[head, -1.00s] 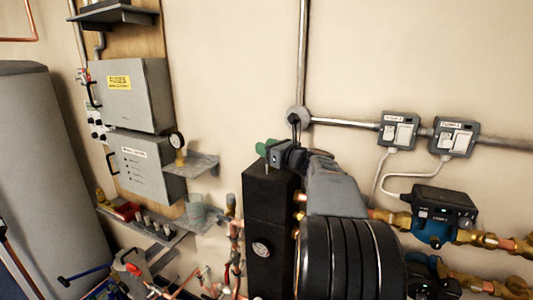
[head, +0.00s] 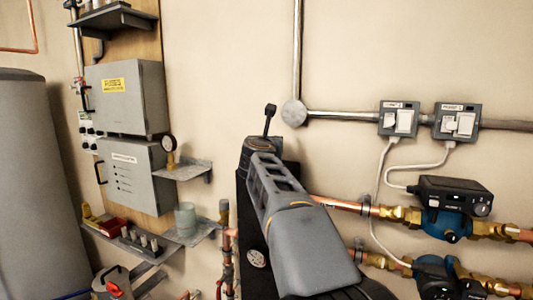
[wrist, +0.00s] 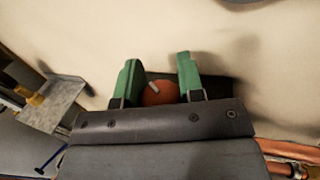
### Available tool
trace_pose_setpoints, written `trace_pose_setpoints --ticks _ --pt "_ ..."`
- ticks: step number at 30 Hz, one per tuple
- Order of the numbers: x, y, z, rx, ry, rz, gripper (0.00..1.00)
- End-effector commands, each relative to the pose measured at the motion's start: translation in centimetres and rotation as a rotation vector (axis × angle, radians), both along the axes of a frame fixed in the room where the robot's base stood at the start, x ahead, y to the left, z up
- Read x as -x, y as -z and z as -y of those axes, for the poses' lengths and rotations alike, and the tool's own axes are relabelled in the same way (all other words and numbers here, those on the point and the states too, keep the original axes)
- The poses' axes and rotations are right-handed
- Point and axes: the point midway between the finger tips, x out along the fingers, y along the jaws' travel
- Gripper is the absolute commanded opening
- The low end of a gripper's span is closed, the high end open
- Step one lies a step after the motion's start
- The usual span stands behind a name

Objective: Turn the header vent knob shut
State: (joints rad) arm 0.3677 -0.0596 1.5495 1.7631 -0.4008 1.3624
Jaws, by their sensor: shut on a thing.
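The header vent knob (wrist: 158,95) is an orange-brown round piece with a small pale part on it, seen in the wrist view. My gripper (wrist: 158,66) has its two green fingers on either side of the knob and is shut on it. In the head view my gripper (head: 262,150) is at the top of the tall black header (head: 252,215). There its own body hides the fingers and the knob. How far the knob is turned cannot be told.
Copper pipes (head: 335,203) with brass fittings and a blue-and-black pump (head: 447,205) lie right of the header. A grey shelf with a gauge (head: 182,170) and a fuse box (head: 125,97) are on the left. The wall above is bare apart from conduit (head: 299,50) and switches.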

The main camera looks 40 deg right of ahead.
Motion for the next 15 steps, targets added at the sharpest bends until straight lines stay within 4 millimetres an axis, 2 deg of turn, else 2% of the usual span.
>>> trace_pose_setpoints --ticks 15 --pt "0.51 -0.24 0.40 0.000 0.486 0.001 0.12"
